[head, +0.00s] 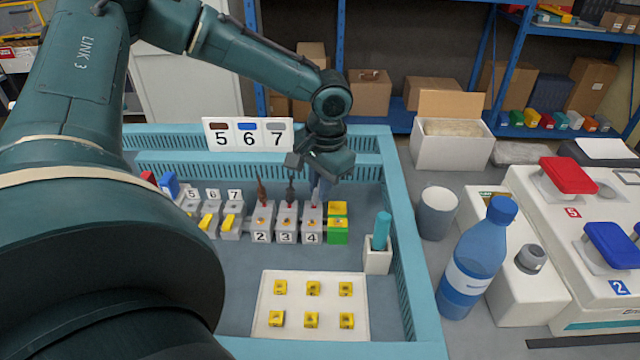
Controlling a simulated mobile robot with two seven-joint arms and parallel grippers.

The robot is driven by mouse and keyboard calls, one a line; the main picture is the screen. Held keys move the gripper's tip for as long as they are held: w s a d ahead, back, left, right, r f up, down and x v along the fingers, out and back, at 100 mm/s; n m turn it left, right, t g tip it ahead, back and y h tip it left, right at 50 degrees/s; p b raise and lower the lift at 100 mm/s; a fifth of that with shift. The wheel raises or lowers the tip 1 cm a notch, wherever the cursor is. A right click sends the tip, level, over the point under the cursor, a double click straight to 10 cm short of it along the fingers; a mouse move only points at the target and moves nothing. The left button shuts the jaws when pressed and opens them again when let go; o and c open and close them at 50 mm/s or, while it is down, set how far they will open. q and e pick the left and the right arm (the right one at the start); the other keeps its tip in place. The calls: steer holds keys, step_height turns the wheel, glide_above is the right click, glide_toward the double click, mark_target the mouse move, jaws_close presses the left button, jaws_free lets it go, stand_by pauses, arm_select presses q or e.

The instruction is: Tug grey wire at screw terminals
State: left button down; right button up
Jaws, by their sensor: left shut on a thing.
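A row of grey screw terminals numbered 2, 3 and 4 (311,222) stands in the teal tray. A brown wire (261,191) rises from terminal 2 and a dark wire (290,191) from terminal 3. A grey wire (315,198) stands upright in terminal 4. My left gripper (321,182) points down just above terminal 4 and is shut on the grey wire; its fingertips are small and partly hidden by the wrist. My right gripper is not in view.
Yellow and green blocks (337,229) stand right of terminal 4. Terminals 5, 6, 7 (209,214) stand to the left, a numbered sign (248,135) behind. In front is a white plate (290,335) with several yellow pieces; a teal tool (381,230) stands in a holder. A blue bottle (474,265) is outside the tray (404,240).

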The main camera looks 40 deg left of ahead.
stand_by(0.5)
arm_select(q)
steer(key=c, duration=1.3)
jaws_free()
steer(key=shift+f, duration=0.1)
steer(key=shift+o, duration=0.5)
steer(key=shift+o, duration=1.4)
